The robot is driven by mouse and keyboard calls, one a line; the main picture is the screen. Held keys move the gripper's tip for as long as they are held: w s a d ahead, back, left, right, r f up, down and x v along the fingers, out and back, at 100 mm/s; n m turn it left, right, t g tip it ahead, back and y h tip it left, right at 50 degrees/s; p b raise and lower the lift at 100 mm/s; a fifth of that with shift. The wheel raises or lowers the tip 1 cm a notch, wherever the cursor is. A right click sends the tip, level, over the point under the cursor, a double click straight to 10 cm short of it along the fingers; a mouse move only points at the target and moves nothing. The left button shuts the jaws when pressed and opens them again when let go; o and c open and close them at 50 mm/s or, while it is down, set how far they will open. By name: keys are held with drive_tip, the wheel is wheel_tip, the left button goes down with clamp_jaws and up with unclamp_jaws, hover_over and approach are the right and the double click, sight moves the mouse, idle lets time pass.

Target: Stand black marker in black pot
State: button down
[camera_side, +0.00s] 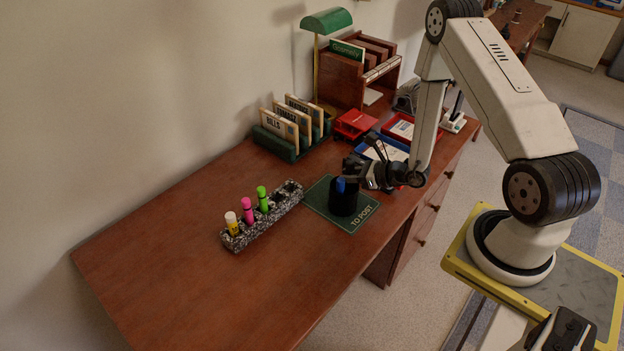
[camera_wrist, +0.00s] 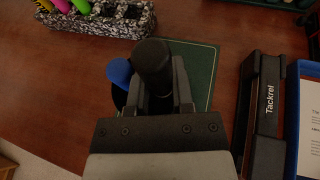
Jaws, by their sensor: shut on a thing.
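The black pot (camera_side: 343,202) stands upright on the green "TO POST" mat (camera_side: 361,217). A blue marker (camera_side: 340,185) stands in it. In the wrist view the blue marker (camera_wrist: 119,71) shows left of my fingers, with a sliver of the dark pot (camera_wrist: 119,98) below it. My gripper (camera_side: 353,174) is at the pot's rim height or just above it. In the wrist view my gripper (camera_wrist: 158,88) is shut on the black marker (camera_wrist: 154,56), whose thick end faces the camera. The marker's lower end is hidden, so I cannot tell how far it is inside the pot.
A speckled block (camera_side: 262,219) holds yellow, pink and green markers left of the mat. A black stapler (camera_wrist: 262,100) and a blue tray (camera_wrist: 293,100) lie right of the mat in the wrist view. A green letter rack (camera_side: 276,144) stands behind. The desk's front left is clear.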

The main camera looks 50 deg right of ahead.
sight(350, 162)
drive_tip(key=shift+c, duration=0.2)
unclamp_jaws()
idle(0.3)
drive_tip(key=shift+r, duration=0.25)
drive_tip(key=shift+r, duration=3.25)
drive_tip(key=shift+a, duration=0.1)
